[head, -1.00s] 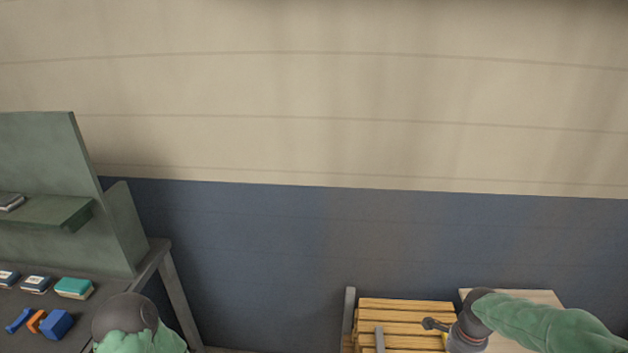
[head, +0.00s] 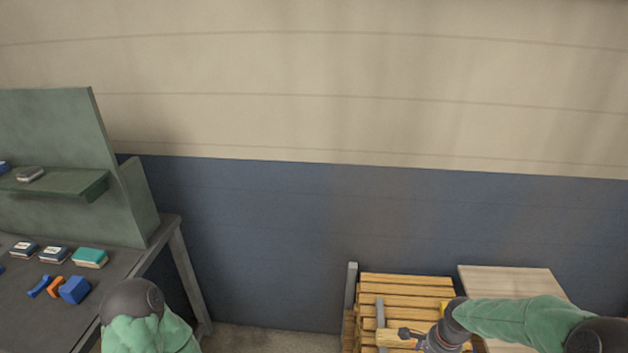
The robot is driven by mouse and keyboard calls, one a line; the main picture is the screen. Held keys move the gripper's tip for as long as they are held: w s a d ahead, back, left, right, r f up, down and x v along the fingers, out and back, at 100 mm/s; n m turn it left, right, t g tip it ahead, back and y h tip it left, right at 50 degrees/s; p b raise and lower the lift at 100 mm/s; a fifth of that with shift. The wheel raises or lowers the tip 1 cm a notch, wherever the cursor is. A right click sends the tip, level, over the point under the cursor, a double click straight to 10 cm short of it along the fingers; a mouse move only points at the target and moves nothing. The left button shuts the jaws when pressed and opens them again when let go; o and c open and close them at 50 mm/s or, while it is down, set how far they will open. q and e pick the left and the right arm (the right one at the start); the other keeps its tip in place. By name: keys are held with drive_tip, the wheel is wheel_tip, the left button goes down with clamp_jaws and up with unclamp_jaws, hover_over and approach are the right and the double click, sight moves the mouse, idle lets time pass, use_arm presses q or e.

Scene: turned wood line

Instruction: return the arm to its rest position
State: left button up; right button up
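My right arm (head: 520,315) comes in from the right, bent at a dark elbow. Its gripper (head: 408,334) is at the lower middle, over the front of the slatted wooden stack. A pale yellow wooden piece (head: 388,340) shows right by its fingers; I cannot tell whether they hold it, touch it or are only in front of it. My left arm (head: 145,325) shows at the lower left as a green link with a dark joint, in front of the dark table. Its gripper is out of view.
The wooden slats (head: 405,281) lie between grey posts, beside a pale board (head: 510,281). Bare floor lies between the tables.

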drive_tip(key=s+a+f+n+y+b, duration=0.1)
drive_tip(key=s+a+f+n+b, duration=0.1)
drive_tip(key=s+a+f+n, duration=0.2)
drive_tip(key=s+a+f+n+b, duration=0.3)
drive_tip(key=a+f, duration=0.6)
drive_tip(key=f, duration=0.3)
drive_tip(key=s+a+f+n+y+b, duration=0.1)
drive_tip(key=s+a+f+n+b, duration=0.2)
drive_tip(key=s+a+f+n, duration=0.2)
wheel_tip(320, 180, down, 4)
drive_tip(key=shift+s+a+r+n+y, duration=0.3)
drive_tip(key=shift+s+a+n, duration=0.1)
drive_tip(key=shift+s+a, duration=0.6)
